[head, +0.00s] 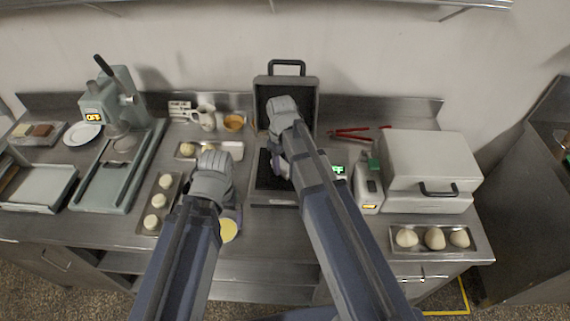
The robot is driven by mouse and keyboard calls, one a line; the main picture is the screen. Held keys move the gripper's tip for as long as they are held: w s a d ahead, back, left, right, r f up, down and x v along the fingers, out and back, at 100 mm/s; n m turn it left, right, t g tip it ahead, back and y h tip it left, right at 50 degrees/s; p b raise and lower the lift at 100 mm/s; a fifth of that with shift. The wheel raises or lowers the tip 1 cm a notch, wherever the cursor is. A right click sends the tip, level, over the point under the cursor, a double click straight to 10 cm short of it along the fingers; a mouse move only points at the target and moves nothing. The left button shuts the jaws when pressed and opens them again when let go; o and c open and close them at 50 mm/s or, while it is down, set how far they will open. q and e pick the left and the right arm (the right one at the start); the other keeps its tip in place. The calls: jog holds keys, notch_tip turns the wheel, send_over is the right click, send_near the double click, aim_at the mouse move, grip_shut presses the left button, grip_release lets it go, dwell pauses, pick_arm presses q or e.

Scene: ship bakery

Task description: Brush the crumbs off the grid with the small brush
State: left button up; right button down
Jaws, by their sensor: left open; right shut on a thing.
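The dark grid (265,172) is the lower plate of an open iron at the middle of the counter. Its lid (285,68) stands raised at the back, with a handle on top. My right gripper (280,166) is low over the grid, shut on what appears to be the small brush. My own arm and hand hide most of the brush, and I cannot tell whether it touches the grid. Crumbs are too small to make out. My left gripper (236,213) is open, left of the iron, partly hidden behind its own wrist.
A yellow-filled round container (228,231) is just below my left gripper. Dough trays (149,221) lie left. Red tongs (350,133), a small device with a lit display (368,190) and a grey lidded box (430,165) stand right. A tray of dough balls (473,233) is front right.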

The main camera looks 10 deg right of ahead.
jog(key=shift+w+d, duration=0.1)
jog(key=shift+w, duration=1.1)
jog(key=shift+w+d, duration=0.35)
jog(key=shift+w, duration=0.55)
jog(key=shift+a, duration=0.1)
jog(key=shift+a, duration=0.55)
jog(key=shift+s+a, duration=0.3)
jog(key=shift+s, duration=0.65)
jog(key=shift+s+a, duration=0.25)
jog(key=shift+s, duration=0.7)
